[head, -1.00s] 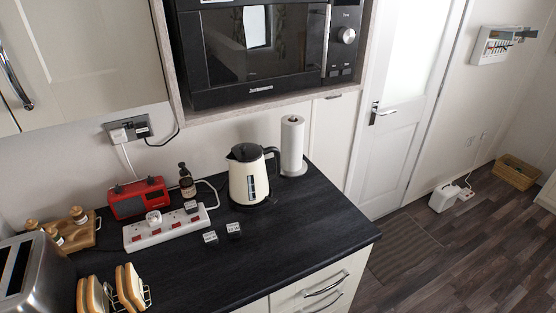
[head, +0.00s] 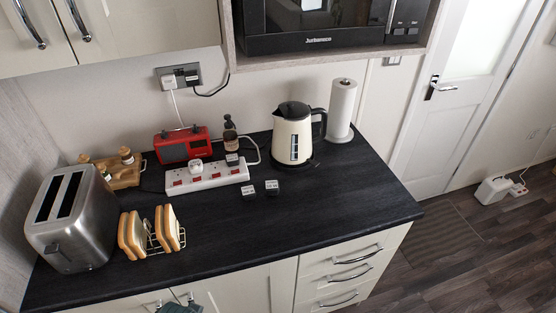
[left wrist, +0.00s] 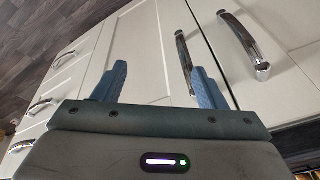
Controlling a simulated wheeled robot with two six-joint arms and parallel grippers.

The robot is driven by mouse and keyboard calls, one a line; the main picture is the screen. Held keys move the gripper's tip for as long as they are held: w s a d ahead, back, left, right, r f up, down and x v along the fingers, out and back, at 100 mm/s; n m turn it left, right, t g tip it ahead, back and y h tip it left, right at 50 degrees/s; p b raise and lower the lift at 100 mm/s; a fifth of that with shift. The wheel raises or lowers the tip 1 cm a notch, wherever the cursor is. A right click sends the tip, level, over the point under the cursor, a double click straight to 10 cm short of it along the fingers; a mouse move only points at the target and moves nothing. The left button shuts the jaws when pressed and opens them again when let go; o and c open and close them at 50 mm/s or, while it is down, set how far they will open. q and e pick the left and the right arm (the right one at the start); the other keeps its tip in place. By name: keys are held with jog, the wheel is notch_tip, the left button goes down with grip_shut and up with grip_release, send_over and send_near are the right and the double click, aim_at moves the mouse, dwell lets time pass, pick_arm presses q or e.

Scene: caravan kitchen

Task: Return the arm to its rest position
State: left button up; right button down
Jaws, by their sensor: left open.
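My left gripper (left wrist: 160,82) shows in the left wrist view with its two blue fingers wide apart and nothing between them. It is in front of cream cabinet doors (left wrist: 145,35) with chrome handles (left wrist: 244,44). In the head view only the tips of my left gripper (head: 173,300) show at the bottom edge, below the worktop's front edge and in front of the lower cupboards. The rest of the arm is outside the head view. My right gripper is in neither view.
The dark worktop (head: 330,215) holds a toaster (head: 75,225), toast rack (head: 152,236), red radio (head: 183,146), power strip (head: 208,177), kettle (head: 292,137) and paper roll (head: 341,108). Drawers (head: 345,265) with protruding handles face the front. Open floor (head: 470,255) lies to the right.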

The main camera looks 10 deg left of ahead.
pick_arm(q)
jog(key=s+a+f+g+b, duration=0.1)
jog(key=s+f+b, duration=0.2)
jog(key=f, duration=1.1)
jog(key=s+a+f+b, duration=0.1)
jog(key=s+f+b, duration=0.2)
jog(key=f, duration=1.1)
jog(key=s+f+b, duration=0.4)
jog(key=s+f, duration=1.1)
jog(key=f, duration=0.3)
jog(key=shift+s+a+f+g, duration=0.15)
jog(key=shift+s+a+g, duration=0.05)
jog(key=shift+a+g, duration=0.2)
